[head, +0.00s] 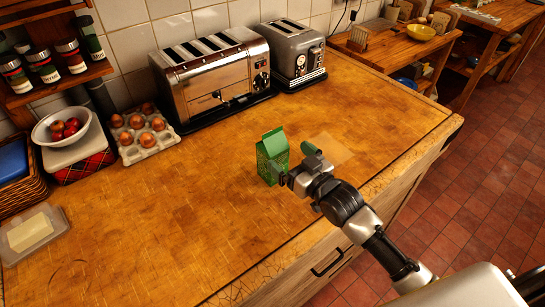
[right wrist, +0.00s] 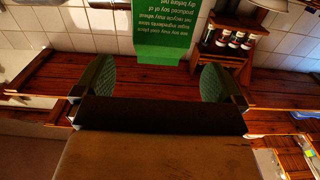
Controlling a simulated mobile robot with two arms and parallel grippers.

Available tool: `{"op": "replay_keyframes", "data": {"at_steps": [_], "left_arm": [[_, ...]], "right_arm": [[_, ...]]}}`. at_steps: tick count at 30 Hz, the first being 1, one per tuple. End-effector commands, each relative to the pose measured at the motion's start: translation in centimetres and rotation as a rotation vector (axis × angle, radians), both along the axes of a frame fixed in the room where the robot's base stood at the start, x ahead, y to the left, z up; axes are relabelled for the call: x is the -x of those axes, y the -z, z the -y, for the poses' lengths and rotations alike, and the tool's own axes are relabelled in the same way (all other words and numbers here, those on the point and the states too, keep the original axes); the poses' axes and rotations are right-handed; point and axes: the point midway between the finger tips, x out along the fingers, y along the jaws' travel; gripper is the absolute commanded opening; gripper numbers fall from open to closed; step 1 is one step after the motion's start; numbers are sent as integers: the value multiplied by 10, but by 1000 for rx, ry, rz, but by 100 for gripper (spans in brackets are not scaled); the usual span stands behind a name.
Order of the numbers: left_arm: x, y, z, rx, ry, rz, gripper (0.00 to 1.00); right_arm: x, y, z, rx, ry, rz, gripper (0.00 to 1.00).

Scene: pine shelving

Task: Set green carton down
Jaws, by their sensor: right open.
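The green carton (head: 270,158) with a gabled top stands upright on the wooden counter (head: 190,215), in front of the toasters. My right gripper (head: 294,164) is open beside it, coming from the right. In the right wrist view the carton (right wrist: 168,30) shows its printed text upside down, between the two spread green-padded fingers (right wrist: 156,82) and near their tips, with gaps on both sides. Part of the carton's right side is hidden by the gripper in the head view. My left gripper is not in view.
A pale tan square (head: 328,148) lies on the counter right of the carton, partly behind my gripper. A chrome toaster (head: 212,80) and a grey toaster (head: 290,52) stand behind. An egg tray (head: 150,145), a fruit bowl (head: 62,128) and a butter dish (head: 32,232) are at left.

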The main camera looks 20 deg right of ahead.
Motion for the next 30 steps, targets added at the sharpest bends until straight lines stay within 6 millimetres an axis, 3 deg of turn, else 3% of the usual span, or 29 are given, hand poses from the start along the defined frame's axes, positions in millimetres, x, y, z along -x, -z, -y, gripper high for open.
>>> {"op": "replay_keyframes", "data": {"at_steps": [2, 11, 21, 30], "left_arm": [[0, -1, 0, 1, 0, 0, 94], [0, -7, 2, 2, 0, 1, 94], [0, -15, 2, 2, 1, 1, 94], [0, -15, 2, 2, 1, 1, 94]], "right_arm": [[0, 13, 0, -1, 0, -4, 99], [-25, 9, -10, -1, 0, 2, 99], [-68, 9, -25, 1, 0, 0, 99], [-70, 11, -26, 1, -1, 0, 96]]}}
